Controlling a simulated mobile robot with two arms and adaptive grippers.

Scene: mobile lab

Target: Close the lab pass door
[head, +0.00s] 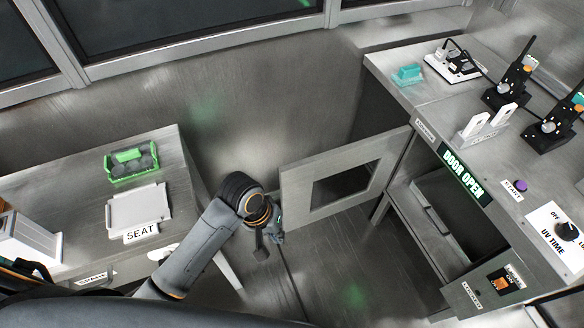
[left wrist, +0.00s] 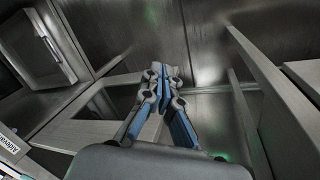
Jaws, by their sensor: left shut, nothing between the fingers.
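The lab pass door (head: 297,195), a grey metal frame with a dark window, stands swung open from the front of the pass cabinet (head: 440,195). The lit sign (head: 463,175) on the cabinet reads "DOOR OPEN". My left gripper (head: 270,240) is shut and empty, just left of the door's free edge and low beside it. In the left wrist view the gripper's closed fingers (left wrist: 165,75) show in front of the door frame (left wrist: 90,135). I cannot tell whether they touch it. My right gripper is not in view.
A table on the left holds a green rack (head: 131,160), a white tray (head: 138,209) and a "SEAT" label. The cabinet top carries black devices (head: 515,85), a purple START button (head: 521,186) and a UV time dial (head: 566,230). Open floor lies below the door.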

